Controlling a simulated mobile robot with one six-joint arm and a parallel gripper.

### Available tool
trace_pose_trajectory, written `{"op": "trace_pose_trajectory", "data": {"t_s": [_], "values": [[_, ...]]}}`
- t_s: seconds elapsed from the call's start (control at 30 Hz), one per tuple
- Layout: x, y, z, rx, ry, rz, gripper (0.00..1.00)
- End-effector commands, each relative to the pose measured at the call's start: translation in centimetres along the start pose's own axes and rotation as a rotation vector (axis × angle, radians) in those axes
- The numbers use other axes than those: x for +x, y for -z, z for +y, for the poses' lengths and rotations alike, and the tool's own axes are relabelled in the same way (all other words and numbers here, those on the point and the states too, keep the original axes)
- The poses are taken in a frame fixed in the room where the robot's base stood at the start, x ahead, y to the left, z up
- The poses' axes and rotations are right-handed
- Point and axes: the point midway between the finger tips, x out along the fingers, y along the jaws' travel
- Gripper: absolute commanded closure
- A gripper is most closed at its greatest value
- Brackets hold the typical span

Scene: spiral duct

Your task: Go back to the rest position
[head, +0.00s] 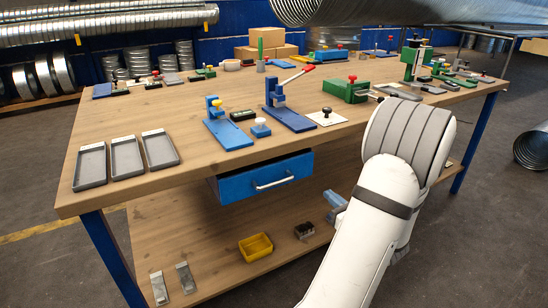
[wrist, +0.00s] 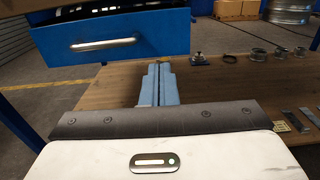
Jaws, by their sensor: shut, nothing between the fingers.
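My gripper (wrist: 157,84) shows in the wrist view as two light blue fingers side by side, shut with nothing between them. In the head view its light blue end (head: 335,203) shows beside my white arm, below the table top and in front of the lower shelf. The blue drawer (head: 235,187) under the table top is pulled partly out, and my gripper is below and to the right of it. In the wrist view the drawer front (wrist: 50,52) with its metal handle is at the upper left, apart from the fingers.
The wooden table top (head: 190,115) carries grey trays, blue and green presses and small parts. The lower shelf (head: 215,245) holds a yellow bin (head: 256,247), a dark block (head: 304,230) and metal plates. Blue table legs (head: 112,258) stand at the corners.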

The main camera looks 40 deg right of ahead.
Motion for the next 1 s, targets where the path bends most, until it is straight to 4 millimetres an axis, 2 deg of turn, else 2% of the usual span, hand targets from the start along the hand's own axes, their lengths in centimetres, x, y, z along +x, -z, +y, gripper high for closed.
{"op": "trace_pose_trajectory", "data": {"t_s": [0.2, 0.27, 0.33, 0.37, 0.47, 0.5, 0.63, 0.7, 0.8, 0.9, 1.0], "values": [[0.2, -0.2, 0.3, -0.004, -0.011, 0.003, 1.0], [0.8, -0.8, 1.3, -0.018, -0.045, 0.01, 1.0], [1.9, -2.0, 3.5, -0.051, -0.119, 0.029, 1.0], [2.4, -2.7, 4.9, -0.072, -0.164, 0.04, 1.0], [4.4, -5.5, 11.0, -0.173, -0.365, 0.087, 1.0], [4.9, -6.7, 13.9, -0.228, -0.462, 0.107, 1.0], [4.8, -10.0, 23.4, -0.44, -0.794, 0.166, 1.0], [3.7, -11.4, 27.8, -0.571, -0.967, 0.187, 1.0], [1.4, -13.3, 33.0, -0.774, -1.201, 0.201, 1.0], [-1.4, -15.1, 36.8, -0.999, -1.418, 0.195, 1.0], [-4.2, -16.9, 39.2, -1.242, -1.612, 0.166, 1.0]]}}
